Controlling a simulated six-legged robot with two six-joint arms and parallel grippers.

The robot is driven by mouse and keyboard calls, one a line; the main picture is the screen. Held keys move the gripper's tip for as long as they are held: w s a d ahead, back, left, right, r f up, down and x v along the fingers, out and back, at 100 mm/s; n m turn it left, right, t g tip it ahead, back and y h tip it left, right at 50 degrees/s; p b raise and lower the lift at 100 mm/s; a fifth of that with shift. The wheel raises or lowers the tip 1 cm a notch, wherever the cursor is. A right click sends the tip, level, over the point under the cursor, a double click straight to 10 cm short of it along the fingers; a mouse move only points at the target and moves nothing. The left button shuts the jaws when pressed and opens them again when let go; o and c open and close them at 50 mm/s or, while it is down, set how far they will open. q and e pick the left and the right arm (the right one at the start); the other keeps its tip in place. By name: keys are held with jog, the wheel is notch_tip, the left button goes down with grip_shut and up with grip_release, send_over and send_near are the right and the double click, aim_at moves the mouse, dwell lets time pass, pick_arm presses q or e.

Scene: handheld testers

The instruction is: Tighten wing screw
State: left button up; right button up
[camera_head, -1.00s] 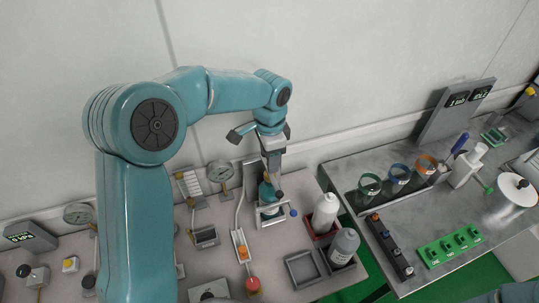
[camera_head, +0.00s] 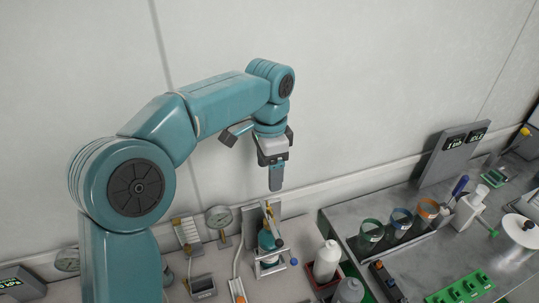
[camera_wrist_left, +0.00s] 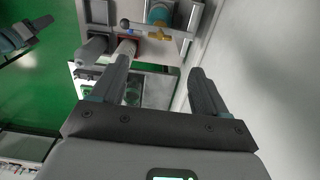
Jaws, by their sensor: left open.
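A small metal fixture (camera_head: 272,268) stands on the left bench and holds a teal cylinder (camera_head: 266,240). A brass-coloured piece (camera_head: 269,213) shows at its top; it looks like the wing screw, but it is too small to be sure. In the left wrist view the brass piece (camera_wrist_left: 160,36) lies beside the teal cylinder (camera_wrist_left: 160,13), beyond my fingertips. My left gripper (camera_head: 276,187) is above the fixture, pointing down, apart from it. In the left wrist view my left gripper (camera_wrist_left: 160,68) is open and empty. Part of my right arm (camera_wrist_left: 22,35) shows there; its jaw state is unclear.
A white bottle (camera_head: 327,258) and a grey bottle (camera_head: 349,290) stand right of the fixture. A round gauge (camera_head: 218,216) stands to its left. The right bench (camera_head: 440,255) carries coloured rings and a green block (camera_head: 465,288). The wall is close behind.

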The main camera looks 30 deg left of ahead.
pick_arm(q)
notch_tip(320, 180, up, 4)
jog(key=shift+r, duration=0.1)
jog(key=shift+s, duration=0.1)
dwell(0.6)
